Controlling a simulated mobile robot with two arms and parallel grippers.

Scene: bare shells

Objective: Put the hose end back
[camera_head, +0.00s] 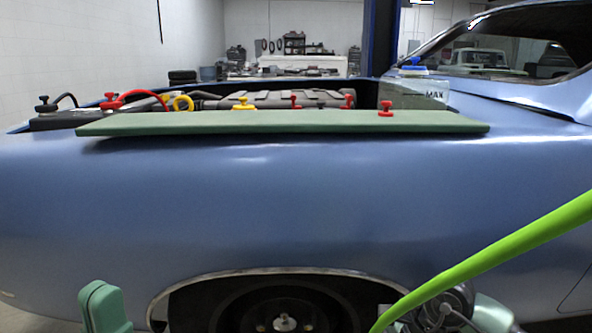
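A thick bright green hose (490,257) slants in from the right edge down to the bottom edge, in front of the blue car. Its lower end runs out of the picture, so I cannot see a hose end. In the engine bay a thin red curved hose or cable (143,94) arches beside a red knob (110,101). At the bottom left a rounded teal part of my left gripper (104,307) shows, cut off by the edge; its fingertips and any held thing are not clear. At the bottom right, dark and teal parts of my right arm show near the hose.
Behind are a yellow ring (183,103), a yellow cap (243,103) and a "MAX" reservoir (425,94) with a blue cap (413,67). The wheel (283,312) is below.

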